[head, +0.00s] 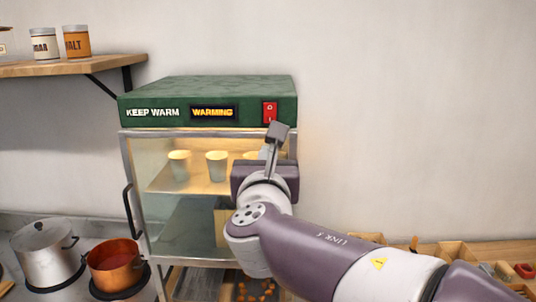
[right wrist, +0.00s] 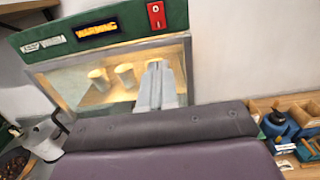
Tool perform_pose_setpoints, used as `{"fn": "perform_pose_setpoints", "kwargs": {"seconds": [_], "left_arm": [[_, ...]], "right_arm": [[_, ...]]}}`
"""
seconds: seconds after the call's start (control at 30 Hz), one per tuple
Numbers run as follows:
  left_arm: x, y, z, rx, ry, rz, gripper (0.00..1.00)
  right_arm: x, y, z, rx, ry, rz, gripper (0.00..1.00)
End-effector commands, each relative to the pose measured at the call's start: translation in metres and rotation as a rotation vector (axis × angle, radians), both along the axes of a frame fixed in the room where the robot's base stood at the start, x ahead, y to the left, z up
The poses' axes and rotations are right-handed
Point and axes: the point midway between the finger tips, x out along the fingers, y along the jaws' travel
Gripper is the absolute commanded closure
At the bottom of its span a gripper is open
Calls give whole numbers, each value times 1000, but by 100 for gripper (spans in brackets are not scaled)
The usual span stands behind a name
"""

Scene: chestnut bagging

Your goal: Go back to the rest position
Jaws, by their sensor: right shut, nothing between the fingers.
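My right gripper (head: 275,140) is raised in front of the right side of the warming cabinet (head: 208,108). It is shut and empty, with its fingertips just below the red switch (head: 270,112). In the right wrist view my right gripper (right wrist: 156,70) points at the cabinet's glass front, below the red switch (right wrist: 156,15). I cannot tell whether the fingertips touch the cabinet. The sign (head: 212,112) reads "WARMING". My left gripper is in neither view.
Several pale cups (head: 217,165) stand on the lit shelf inside the cabinet. A steel pot (head: 47,258) and a copper pot (head: 115,268) stand at the lower left. A wooden shelf (head: 70,68) with jars is at upper left. Wooden bins (head: 455,250) lie at the lower right.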

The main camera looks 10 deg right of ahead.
Motion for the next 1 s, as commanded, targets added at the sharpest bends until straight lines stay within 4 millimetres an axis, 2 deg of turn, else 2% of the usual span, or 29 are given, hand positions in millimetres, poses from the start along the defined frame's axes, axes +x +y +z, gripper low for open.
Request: {"fn": "perform_pose_setpoints", "kwargs": {"seconds": [0.37,0.47,0.5,0.57,0.6,0.67,0.7,0.77,0.8,0.9,1.0], "left_arm": [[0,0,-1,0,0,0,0],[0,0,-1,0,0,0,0],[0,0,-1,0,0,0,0],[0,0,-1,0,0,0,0],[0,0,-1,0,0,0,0],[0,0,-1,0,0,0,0],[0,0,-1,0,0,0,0],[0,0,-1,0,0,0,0],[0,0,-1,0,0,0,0],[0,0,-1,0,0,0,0],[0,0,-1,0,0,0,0]], "right_arm": [[-5,1,0,2,-1,-1,100],[-4,3,-2,89,-15,10,100],[-4,4,-16,233,3,12,100],[-8,6,-60,528,84,-19,100],[-14,8,-97,734,151,-75,100],[-28,5,-158,1060,241,-228,100],[-42,2,-198,1278,282,-376,100],[-68,-2,-254,1589,296,-648,100],[-88,-6,-288,1779,267,-863,100],[-134,-15,-348,2116,72,-1389,100],[-170,-27,-384,2237,-161,-1781,100]]}}
